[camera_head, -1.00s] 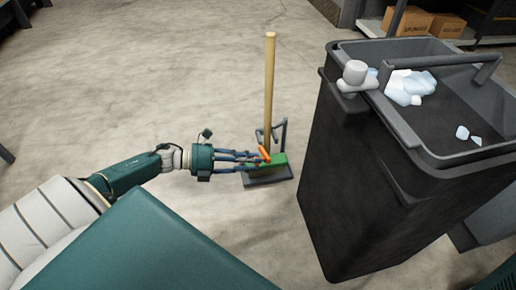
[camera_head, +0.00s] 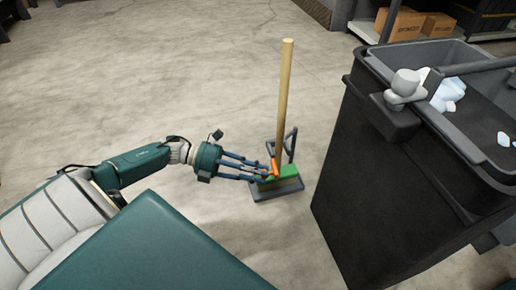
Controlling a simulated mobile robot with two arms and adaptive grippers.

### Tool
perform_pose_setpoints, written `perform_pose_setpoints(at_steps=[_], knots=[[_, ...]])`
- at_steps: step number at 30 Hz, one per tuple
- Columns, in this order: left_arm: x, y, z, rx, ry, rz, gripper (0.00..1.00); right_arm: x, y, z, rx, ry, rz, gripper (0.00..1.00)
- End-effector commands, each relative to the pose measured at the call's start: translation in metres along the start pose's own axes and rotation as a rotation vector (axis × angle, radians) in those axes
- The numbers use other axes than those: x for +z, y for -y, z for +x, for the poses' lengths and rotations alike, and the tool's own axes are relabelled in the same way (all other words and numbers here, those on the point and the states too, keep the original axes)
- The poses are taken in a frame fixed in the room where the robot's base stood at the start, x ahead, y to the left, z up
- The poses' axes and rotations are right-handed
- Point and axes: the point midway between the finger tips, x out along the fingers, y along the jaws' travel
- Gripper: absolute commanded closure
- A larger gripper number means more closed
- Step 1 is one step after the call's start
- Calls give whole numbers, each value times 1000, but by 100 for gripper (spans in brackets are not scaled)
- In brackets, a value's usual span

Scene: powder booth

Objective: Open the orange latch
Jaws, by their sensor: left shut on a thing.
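The orange latch (camera_head: 273,167) sits low by the foot of a wooden pole (camera_head: 286,95), just above a green block (camera_head: 287,173). The block rests on a grey base (camera_head: 277,190) on the floor. My left gripper (camera_head: 262,172) reaches in from the left, with its fingers shut on the orange latch. The fingers hide part of the latch. The pole stands nearly upright. My right gripper is not in view.
A large dark bin (camera_head: 375,170) stands close on the right, with white scraps inside and a grey fitting on its rim. Cardboard boxes (camera_head: 400,22) lie on a shelf at the back right. The concrete floor on the left is clear.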

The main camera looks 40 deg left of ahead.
Motion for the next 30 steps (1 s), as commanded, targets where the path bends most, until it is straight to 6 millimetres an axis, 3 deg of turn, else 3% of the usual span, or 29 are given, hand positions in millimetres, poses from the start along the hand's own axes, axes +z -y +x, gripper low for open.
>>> perform_pose_setpoints(at_steps=[5, 6, 8, 20, 30], knots=[[0, 3, 1, -8, -3, 2, 100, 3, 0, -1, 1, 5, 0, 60], [0, 3, 1, -8, -2, 2, 68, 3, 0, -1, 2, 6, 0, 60], [0, 2, 1, -7, -2, 2, 58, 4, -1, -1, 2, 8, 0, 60], [0, 0, -8, 0, -1, 1, 58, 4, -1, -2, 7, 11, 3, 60], [0, 0, -75, 1, -1, 0, 58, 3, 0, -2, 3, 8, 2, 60]])
